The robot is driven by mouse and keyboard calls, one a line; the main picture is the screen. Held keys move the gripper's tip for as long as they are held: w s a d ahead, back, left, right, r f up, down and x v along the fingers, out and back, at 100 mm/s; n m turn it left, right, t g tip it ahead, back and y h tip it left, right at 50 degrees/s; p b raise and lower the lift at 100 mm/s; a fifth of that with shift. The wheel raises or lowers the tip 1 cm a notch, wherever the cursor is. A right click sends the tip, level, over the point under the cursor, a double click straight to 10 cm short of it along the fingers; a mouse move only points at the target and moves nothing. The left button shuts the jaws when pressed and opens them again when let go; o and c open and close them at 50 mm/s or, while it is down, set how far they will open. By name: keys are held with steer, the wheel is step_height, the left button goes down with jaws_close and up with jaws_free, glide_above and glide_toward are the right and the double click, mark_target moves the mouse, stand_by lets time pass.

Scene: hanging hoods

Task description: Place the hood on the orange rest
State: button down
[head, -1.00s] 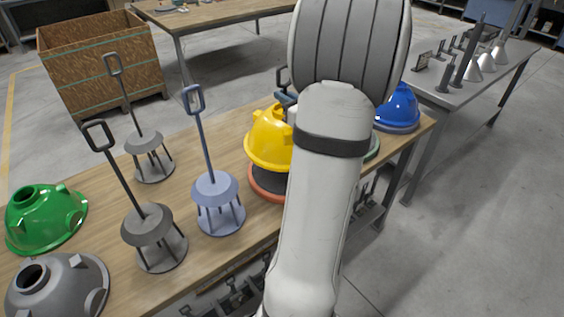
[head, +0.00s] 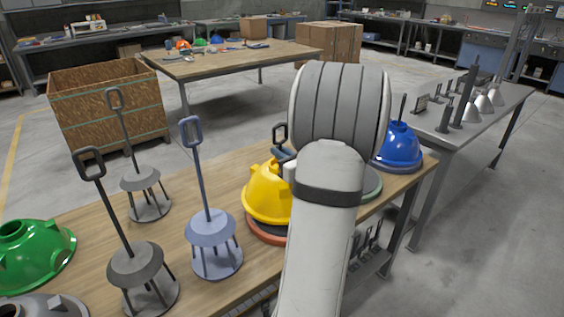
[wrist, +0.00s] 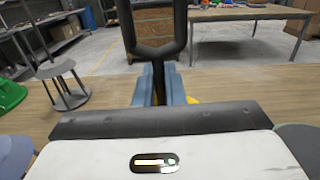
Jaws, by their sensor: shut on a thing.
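The yellow hood (head: 265,195) is upright over the orange rest (head: 262,235), whose front rim shows just below it. I cannot tell whether the hood fully touches the rest. A dark rod with a loop on top (head: 280,132) stands at the hood; the loop also shows in the wrist view (wrist: 127,25). My gripper (head: 284,155) is shut around this rod just below the loop, with its blue-grey fingers on both sides in the wrist view (wrist: 158,88). My arm hides the hood's right side. In the wrist view only a sliver of yellow (wrist: 192,99) shows.
A blue hood (head: 400,148) sits to the right, with a green rest (head: 372,185) partly behind my arm. Blue (head: 212,228) and grey (head: 137,265) looped stands rise on the left, near a green hood (head: 35,255). Bare wood (head: 95,220) lies between.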

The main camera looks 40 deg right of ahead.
steer(key=shift+f, duration=1.1)
steer(key=shift+f, duration=0.2)
steer(key=c, duration=1.5)
jaws_free()
steer(key=shift+r, duration=0.2)
steer(key=s, duration=0.8)
steer(key=s+a, duration=0.1)
steer(key=s, duration=0.3)
steer(key=shift+b, duration=0.4)
